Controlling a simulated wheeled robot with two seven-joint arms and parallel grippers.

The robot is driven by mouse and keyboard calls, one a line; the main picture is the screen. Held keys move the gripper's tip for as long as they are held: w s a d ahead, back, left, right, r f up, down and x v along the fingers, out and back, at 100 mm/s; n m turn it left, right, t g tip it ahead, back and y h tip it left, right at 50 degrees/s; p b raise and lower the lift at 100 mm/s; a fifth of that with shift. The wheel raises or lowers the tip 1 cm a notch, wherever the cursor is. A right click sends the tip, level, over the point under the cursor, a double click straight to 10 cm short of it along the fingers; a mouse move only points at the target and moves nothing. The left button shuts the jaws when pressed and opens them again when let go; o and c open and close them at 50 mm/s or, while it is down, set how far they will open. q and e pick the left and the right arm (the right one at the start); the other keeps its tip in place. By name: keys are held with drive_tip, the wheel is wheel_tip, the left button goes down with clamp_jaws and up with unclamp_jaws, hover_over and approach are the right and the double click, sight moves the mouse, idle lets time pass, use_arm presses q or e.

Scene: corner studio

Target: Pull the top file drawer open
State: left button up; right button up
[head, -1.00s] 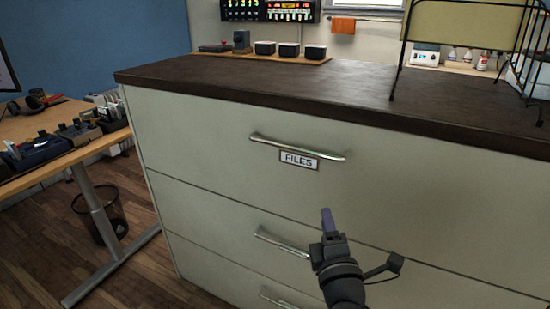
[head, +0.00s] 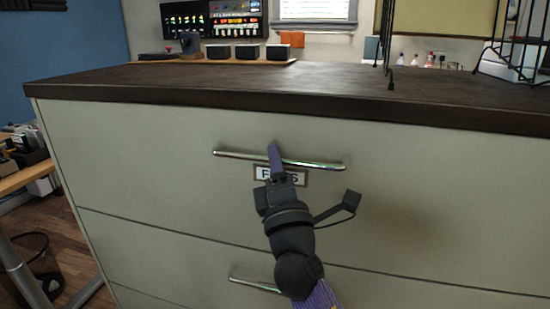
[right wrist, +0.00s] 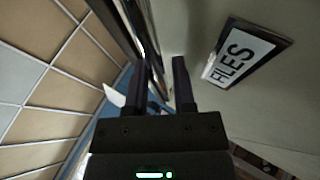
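The top file drawer (head: 400,190) is a pale cabinet front with a FILES label (head: 300,178), and it sits flush and shut. Its metal bar handle (head: 325,165) runs across above the label. My right gripper (head: 273,150) is at the handle's middle, its fingers reaching up across the bar and its body partly covering the label. In the right wrist view the two fingers (right wrist: 162,80) stand apart, with the shiny handle (right wrist: 150,35) running in close to the gap; I cannot tell whether they touch it. My left gripper is not in view.
A dark countertop (head: 200,84) overhangs the drawer front. A black wire rack (head: 510,45) stands on it at the right. A lower drawer handle (head: 255,285) shows below. A desk (head: 22,178) and a wire bin (head: 38,262) are at the left.

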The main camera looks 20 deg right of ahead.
drive_tip(key=shift+w+r, duration=0.15)
drive_tip(key=shift+w, duration=0.1)
clamp_jaws()
idle(0.8)
idle(0.4)
